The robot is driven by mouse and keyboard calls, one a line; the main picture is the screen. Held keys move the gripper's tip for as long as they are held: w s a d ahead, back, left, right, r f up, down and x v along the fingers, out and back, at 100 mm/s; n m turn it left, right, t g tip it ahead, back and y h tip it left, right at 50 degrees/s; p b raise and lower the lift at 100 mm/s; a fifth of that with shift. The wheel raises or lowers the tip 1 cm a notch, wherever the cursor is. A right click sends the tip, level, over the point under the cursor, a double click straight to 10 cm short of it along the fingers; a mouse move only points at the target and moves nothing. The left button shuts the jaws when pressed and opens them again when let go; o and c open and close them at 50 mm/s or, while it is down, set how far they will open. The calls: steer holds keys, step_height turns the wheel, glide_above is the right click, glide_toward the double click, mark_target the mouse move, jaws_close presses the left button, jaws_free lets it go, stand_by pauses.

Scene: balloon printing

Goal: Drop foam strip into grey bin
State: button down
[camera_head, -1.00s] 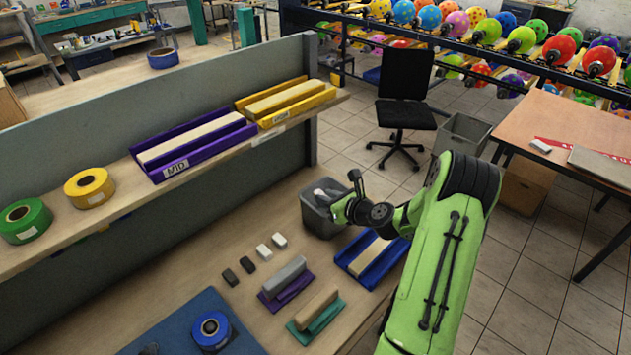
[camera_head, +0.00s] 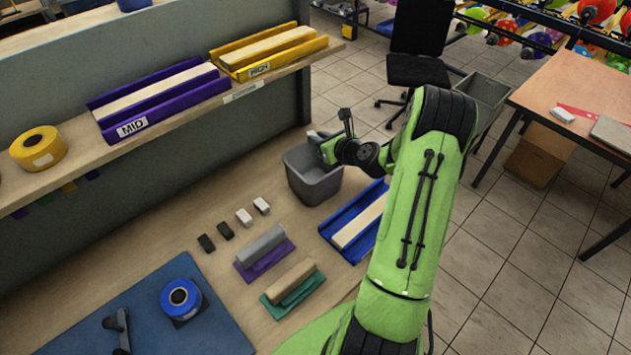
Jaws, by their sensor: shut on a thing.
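The small grey bin (camera_head: 318,189) stands on the workbench, left of my arm. My gripper (camera_head: 328,143) is above the bin's far right part, near its rim. A small pale piece, which looks like the foam strip (camera_head: 315,136), shows at the gripper's left side. My gripper is shut on it. The gripper's own links partly cover the fingers and the strip, so its full shape is hidden. I cannot tell whether the strip touches the bin.
A blue tray with a pale strip (camera_head: 358,221) lies right of the bin. Small dark and white blocks (camera_head: 244,217), purple (camera_head: 262,254) and teal holders (camera_head: 294,289) and a blue tape roll (camera_head: 181,298) lie nearer. A shelf (camera_head: 75,162) rises left. A larger grey bin (camera_head: 485,90) stands on the floor.

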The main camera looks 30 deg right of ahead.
steer(key=shift+a+r, duration=0.1)
steer(key=shift+r, duration=0.05)
steer(key=c, duration=0.9)
jaws_free()
steer(key=v, duration=1.5)
steer(key=shift+s, duration=0.4)
